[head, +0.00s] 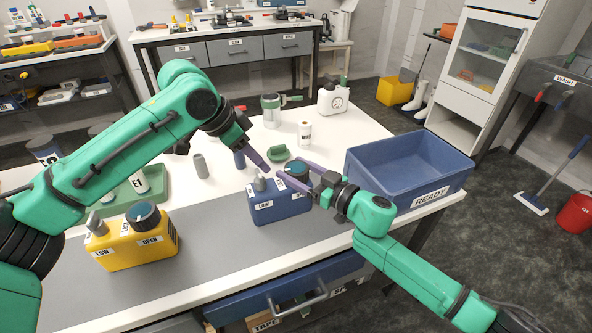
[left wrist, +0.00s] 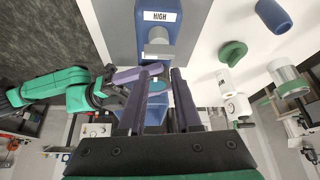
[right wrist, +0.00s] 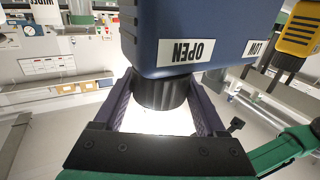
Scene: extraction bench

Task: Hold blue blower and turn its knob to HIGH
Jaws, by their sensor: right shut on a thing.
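The blue blower (head: 282,208) stands on the grey mat at the front of the bench, with a small grey post and a round dark knob with a teal top (head: 297,169). A LOW label shows on its front; the left wrist view shows a HIGH label (left wrist: 161,16). My right gripper (head: 298,180) is shut on the knob; the ribbed knob also shows between its fingers in the right wrist view (right wrist: 160,92). My left gripper (head: 254,160) is open and empty, its fingers above and beside the grey post (head: 260,184). The knob's pointer setting cannot be read.
A yellow blower (head: 135,246) with a similar knob stands at the left. A blue READY bin (head: 410,170) is at the right. A green tray (head: 150,198), a grey cylinder (head: 201,166) and a green piece (head: 279,153) lie around. The mat between the blowers is clear.

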